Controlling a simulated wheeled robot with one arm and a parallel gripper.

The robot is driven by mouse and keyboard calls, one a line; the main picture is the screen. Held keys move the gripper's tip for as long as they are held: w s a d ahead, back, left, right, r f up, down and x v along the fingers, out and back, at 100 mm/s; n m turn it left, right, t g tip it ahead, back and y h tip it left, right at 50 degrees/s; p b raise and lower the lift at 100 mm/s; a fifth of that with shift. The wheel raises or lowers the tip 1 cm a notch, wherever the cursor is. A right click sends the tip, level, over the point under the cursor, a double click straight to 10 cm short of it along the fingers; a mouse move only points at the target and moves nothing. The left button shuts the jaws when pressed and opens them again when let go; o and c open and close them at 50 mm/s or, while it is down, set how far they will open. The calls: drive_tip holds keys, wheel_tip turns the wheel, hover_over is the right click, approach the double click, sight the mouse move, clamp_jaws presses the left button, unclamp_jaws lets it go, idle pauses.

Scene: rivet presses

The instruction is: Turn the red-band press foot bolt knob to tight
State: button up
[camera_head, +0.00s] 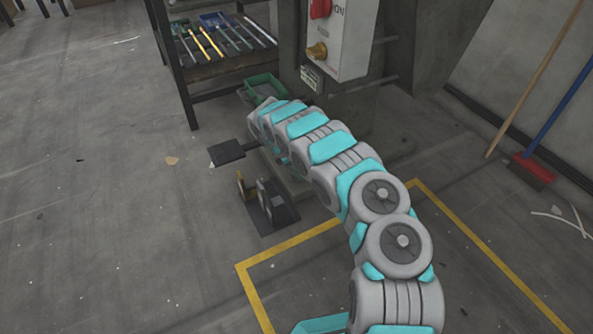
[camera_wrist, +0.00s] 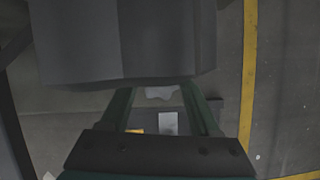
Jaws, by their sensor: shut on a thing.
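The press (camera_head: 345,110) stands at the upper middle of the head view, its lower part partly behind my arm. No red band shows on it. My gripper is hidden at the far end of my arm in the head view. In the wrist view, two green fingers of my gripper (camera_wrist: 160,98) reach up toward a large dark grey block. A pale grey, uneven piece (camera_wrist: 160,92) shows between the fingertips, under the block; it seems to be the foot bolt knob, mostly hidden. The fingers are shut on it. Its turn position cannot be read.
A control box (camera_head: 341,40) with a red switch and brass knob hangs above my arm. A green tray (camera_head: 262,83) and a tool rack (camera_head: 200,70) stand behind. Dark floor plates (camera_head: 270,212) with upright tabs lie left of my arm. Floor farther left is clear.

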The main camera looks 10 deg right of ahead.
drive_tip(key=shift+w+a+m, duration=0.1)
drive_tip(key=shift+m, duration=0.3)
drive_tip(key=shift+m+g, duration=0.4)
drive_tip(key=shift+m, duration=0.3)
drive_tip(key=o, duration=1.4)
drive_tip(key=shift+c, duration=0.2)
drive_tip(key=p+v, duration=0.1)
drive_tip(key=v, duration=0.6)
drive_tip(key=shift+r, duration=0.4)
